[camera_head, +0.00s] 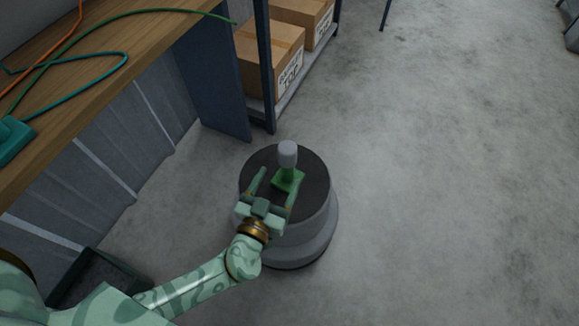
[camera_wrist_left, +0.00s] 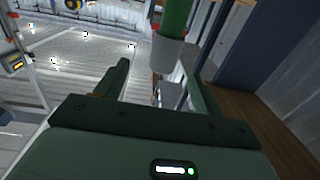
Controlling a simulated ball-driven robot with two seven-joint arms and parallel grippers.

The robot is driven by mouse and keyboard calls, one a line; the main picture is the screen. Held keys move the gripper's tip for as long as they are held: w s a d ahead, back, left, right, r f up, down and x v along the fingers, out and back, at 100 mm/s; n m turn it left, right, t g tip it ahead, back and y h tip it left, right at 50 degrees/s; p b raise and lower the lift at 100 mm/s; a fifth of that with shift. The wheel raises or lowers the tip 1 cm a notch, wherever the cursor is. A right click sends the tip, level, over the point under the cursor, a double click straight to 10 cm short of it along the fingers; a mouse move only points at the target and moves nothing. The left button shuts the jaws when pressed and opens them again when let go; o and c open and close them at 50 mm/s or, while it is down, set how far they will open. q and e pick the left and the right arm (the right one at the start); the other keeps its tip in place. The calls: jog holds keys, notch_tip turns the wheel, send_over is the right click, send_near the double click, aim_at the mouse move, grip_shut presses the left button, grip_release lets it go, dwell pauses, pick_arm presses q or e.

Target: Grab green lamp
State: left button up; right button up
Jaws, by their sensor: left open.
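The green lamp (camera_head: 287,178) stands upright on top of a round dark-topped pedestal (camera_head: 316,176). It has a green base and a pale grey rounded top. My left gripper (camera_head: 279,180) is open, its two fingers pointing toward the lamp, with the green base between or just beyond the fingertips. I cannot tell whether they touch it. In the left wrist view a green and pale grey part, likely the lamp (camera_wrist_left: 170,45), shows at the top beyond the open fingers. My right gripper is not in view.
A wooden workbench (camera_head: 105,55) with green and orange cables stands at the left. A shelf with cardboard boxes (camera_head: 268,60) stands behind the pedestal. A dark open bin (camera_head: 100,280) lies on the floor at the lower left. The concrete floor at the right is clear.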

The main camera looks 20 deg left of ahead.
aim_at(287, 162)
pick_arm(q)
jog(key=w, duration=0.5)
jog(key=shift+w+a, duration=0.1)
jog(key=shift+w, duration=0.05)
jog(key=w, duration=0.3)
jog(key=w+a+b, duration=0.1)
jog(key=shift+w+f, duration=0.25)
jog(key=shift+w, duration=0.35)
jog(key=c, duration=1.3)
jog(key=shift+r, duration=0.1)
grip_shut()
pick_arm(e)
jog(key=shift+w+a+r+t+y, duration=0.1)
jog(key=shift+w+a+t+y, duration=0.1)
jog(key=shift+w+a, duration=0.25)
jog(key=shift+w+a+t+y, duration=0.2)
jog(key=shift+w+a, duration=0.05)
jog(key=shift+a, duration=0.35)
pick_arm(q)
jog(key=shift+r, duration=0.1)
